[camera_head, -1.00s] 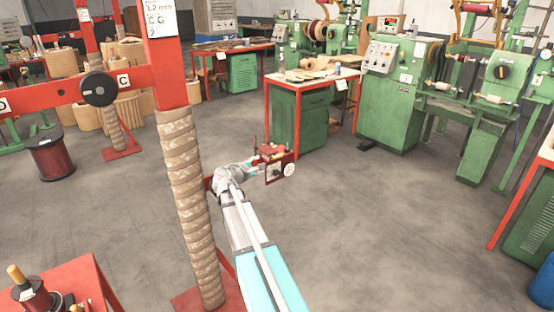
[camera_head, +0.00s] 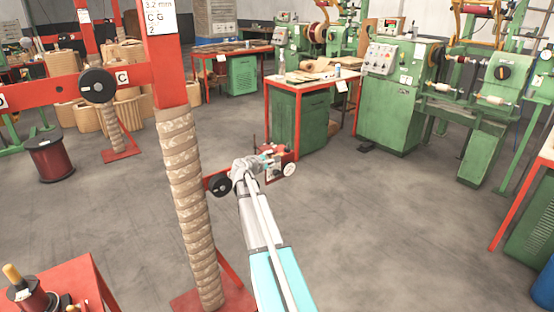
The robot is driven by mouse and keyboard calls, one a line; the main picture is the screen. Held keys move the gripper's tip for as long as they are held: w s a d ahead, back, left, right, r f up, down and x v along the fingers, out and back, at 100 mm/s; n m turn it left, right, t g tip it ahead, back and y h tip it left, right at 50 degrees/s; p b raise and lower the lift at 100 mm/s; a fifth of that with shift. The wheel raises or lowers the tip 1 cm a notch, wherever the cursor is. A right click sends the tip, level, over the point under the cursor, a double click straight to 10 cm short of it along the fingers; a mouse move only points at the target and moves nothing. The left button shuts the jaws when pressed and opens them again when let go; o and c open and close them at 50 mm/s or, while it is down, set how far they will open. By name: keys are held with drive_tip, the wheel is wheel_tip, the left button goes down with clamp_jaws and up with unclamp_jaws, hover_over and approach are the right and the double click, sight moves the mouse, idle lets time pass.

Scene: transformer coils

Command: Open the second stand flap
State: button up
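The near stand is a red post (camera_head: 172,92) whose lower part is wrapped in tan coils (camera_head: 186,205). An upper red arm (camera_head: 135,76) reaches left from it with a black round knob (camera_head: 97,85) and a "C" tag. Lower down, a second black knob (camera_head: 220,184) shows just right of the wrapped post, beside a bit of red metal; most of that part is hidden. My white and teal arm reaches up from the bottom, its wrist just right of this knob. My gripper (camera_head: 268,162) is small and partly hidden, and its fingers cannot be made out.
A red device with a white disc (camera_head: 289,169) shows just beyond my gripper; I cannot tell if they touch. A red-framed table (camera_head: 268,113) and green machine (camera_head: 390,112) stand behind. A red spool (camera_head: 50,158) is at left. The floor (camera_head: 385,220) at right is clear.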

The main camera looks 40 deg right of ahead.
drive_tip(key=shift+b+x, duration=0.4)
drive_tip(key=shift+x, duration=2.05)
clamp_jaws()
